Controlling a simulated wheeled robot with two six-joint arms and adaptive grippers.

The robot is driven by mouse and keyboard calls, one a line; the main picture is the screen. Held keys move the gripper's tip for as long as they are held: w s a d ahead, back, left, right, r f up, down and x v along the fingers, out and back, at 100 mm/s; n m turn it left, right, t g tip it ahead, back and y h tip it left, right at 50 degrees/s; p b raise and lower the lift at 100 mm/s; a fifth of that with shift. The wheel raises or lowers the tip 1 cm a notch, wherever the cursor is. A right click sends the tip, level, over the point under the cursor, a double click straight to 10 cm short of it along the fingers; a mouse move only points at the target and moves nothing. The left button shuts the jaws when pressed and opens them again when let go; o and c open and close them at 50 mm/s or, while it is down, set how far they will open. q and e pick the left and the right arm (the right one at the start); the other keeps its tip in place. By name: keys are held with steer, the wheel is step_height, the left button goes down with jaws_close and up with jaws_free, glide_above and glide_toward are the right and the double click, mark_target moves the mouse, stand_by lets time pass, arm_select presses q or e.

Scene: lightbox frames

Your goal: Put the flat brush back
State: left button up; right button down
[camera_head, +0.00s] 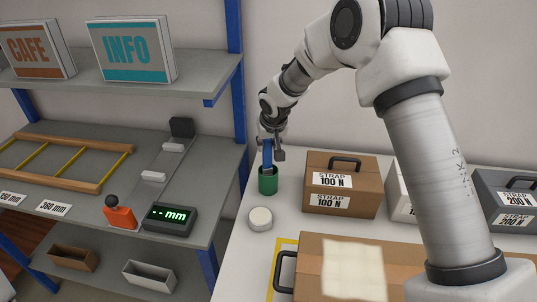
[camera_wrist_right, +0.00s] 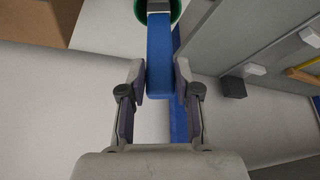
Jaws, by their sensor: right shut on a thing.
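The flat brush (camera_head: 267,158) has a blue handle and a grey lower part, and it is upright. My right gripper (camera_head: 271,147) is shut on its handle. In the right wrist view the blue handle (camera_wrist_right: 160,55) lies between the two fingers (camera_wrist_right: 160,82). The green cup (camera_head: 268,183) stands on the white table directly below. The brush's grey part is at the cup's mouth and its lower end is hidden, apparently inside. The cup's green rim (camera_wrist_right: 177,10) shows at the top of the wrist view. My left gripper is not in view.
A white round lid-like object (camera_head: 260,218) lies in front of the cup. A brown strap case (camera_head: 341,185) stands close to the right. A large box (camera_head: 312,270) fills the front. A grey shelf unit (camera_head: 200,160) with a display (camera_head: 170,219) is at the left.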

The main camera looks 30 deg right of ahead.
mark_target(268, 154)
step_height(268, 154, down, 3)
steer(key=shift+r, duration=0.1)
steer(key=shift+d, duration=0.1)
steer(key=shift+f, duration=0.3)
steer(key=c, duration=0.8)
jaws_free()
steer(key=shift+r, duration=0.15)
